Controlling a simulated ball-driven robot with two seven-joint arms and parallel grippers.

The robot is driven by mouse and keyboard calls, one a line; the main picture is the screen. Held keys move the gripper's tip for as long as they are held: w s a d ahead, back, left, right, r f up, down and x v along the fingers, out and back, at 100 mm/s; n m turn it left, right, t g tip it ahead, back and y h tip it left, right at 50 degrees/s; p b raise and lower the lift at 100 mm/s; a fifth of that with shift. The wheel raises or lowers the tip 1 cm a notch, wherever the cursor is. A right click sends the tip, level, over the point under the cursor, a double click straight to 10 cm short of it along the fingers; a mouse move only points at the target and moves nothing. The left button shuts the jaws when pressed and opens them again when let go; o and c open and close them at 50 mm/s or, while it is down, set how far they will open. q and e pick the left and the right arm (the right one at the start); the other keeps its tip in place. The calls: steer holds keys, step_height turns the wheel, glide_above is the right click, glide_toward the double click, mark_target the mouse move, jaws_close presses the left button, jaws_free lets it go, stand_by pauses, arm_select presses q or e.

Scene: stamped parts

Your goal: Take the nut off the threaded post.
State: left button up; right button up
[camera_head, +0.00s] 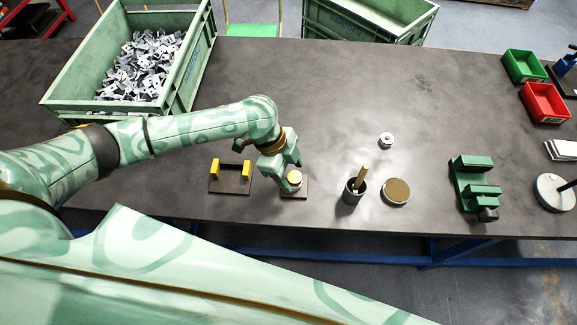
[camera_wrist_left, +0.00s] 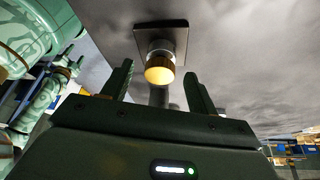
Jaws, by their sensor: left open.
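The post stands on a small dark square base plate (camera_head: 300,193) near the table's front edge. In the left wrist view, the base plate (camera_wrist_left: 177,31) carries a pale metal section and a brass-coloured round piece, seemingly the nut (camera_wrist_left: 159,72), at the near end. In the head view its pale round top (camera_head: 294,178) shows beside my left gripper (camera_head: 285,170). That gripper is open and empty; in the left wrist view its two fingers (camera_wrist_left: 158,88) stand apart, with the brass piece ahead between them. I cannot make out threads. My right gripper is not in view.
A dark stand with yellow uprights (camera_head: 231,189) is left of the post. A dark cup with a brush-like tool (camera_head: 350,196), a round tin (camera_head: 396,191), a metal ring (camera_head: 386,139) and a green vise (camera_head: 474,184) are to the right. A parts crate (camera_head: 75,104) is behind.

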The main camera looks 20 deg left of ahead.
arm_select(q)
steer(key=c, duration=1.1)
steer(key=shift+o, duration=0.2)
steer(key=shift+s+r+n+p, duration=0.15)
steer(key=shift+n+p, duration=0.25)
steer(key=shift+p, duration=0.25)
steer(key=shift+s+n+t+p, duration=0.1)
steer(key=shift+n+t+p, duration=0.7)
steer(key=shift+n+p, duration=1.05)
steer(key=shift+n+p, duration=0.45)
steer(key=shift+p, duration=0.8)
steer(key=shift+s+d+n+t+y+p, duration=0.15)
steer(key=shift+n+t+y+p, duration=0.4)
steer(key=shift+n+p, duration=0.95)
